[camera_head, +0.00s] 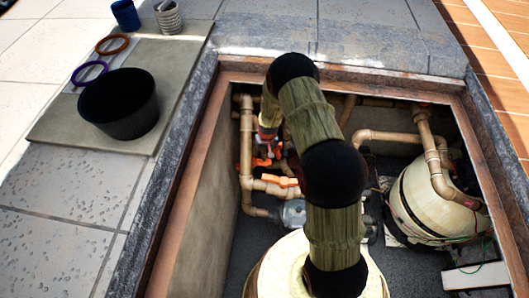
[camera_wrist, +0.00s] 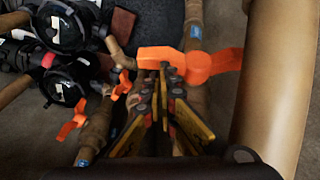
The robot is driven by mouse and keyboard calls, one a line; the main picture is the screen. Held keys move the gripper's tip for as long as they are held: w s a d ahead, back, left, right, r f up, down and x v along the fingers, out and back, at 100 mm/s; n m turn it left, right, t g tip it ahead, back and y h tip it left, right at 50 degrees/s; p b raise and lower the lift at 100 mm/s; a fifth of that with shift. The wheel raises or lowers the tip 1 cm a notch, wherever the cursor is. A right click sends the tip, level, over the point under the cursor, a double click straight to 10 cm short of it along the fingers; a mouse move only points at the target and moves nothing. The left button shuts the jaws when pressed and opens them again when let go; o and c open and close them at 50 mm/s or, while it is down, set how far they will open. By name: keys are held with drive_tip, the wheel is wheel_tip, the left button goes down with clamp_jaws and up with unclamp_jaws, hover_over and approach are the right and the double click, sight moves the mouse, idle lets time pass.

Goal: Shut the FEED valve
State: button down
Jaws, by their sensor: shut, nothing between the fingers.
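In the wrist view, a large orange valve handle (camera_wrist: 190,64) lies across a tan pipe at the top middle. My gripper (camera_wrist: 166,72) is shut and empty, its fingertips at the near edge of this handle. I cannot tell whether they touch it. Two smaller orange handles (camera_wrist: 74,121) and (camera_wrist: 122,85) are to the left. No FEED label is readable, so I cannot tell which valve is FEED. In the head view, orange handles (camera_head: 285,181) show among the pipes at the pit's left side, partly hidden by my arm.
A thick tan pipe (camera_wrist: 276,80) stands close at right in the wrist view; dark round fittings (camera_wrist: 68,25) are at left. The head view shows the pit's rim (camera_head: 185,165), a cream tank (camera_head: 438,205) at right, and a black bucket (camera_head: 118,104) on the deck outside.

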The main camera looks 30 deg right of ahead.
drive_tip(key=shift+s+d+f+b, duration=0.1)
drive_tip(key=shift+s+f+b, duration=0.15)
drive_tip(key=shift+f, duration=0.25)
drive_tip(key=shift+s+d+f+b, duration=0.1)
drive_tip(key=shift+s+f+b, duration=0.15)
drive_tip(key=shift+f, duration=0.25)
drive_tip(key=shift+s, duration=0.1)
wheel_tip(320, 180, up, 14)
drive_tip(key=d+p, duration=0.2)
drive_tip(key=p, duration=0.2)
drive_tip(key=shift+d+p, duration=0.25)
drive_tip(key=shift+p, duration=0.15)
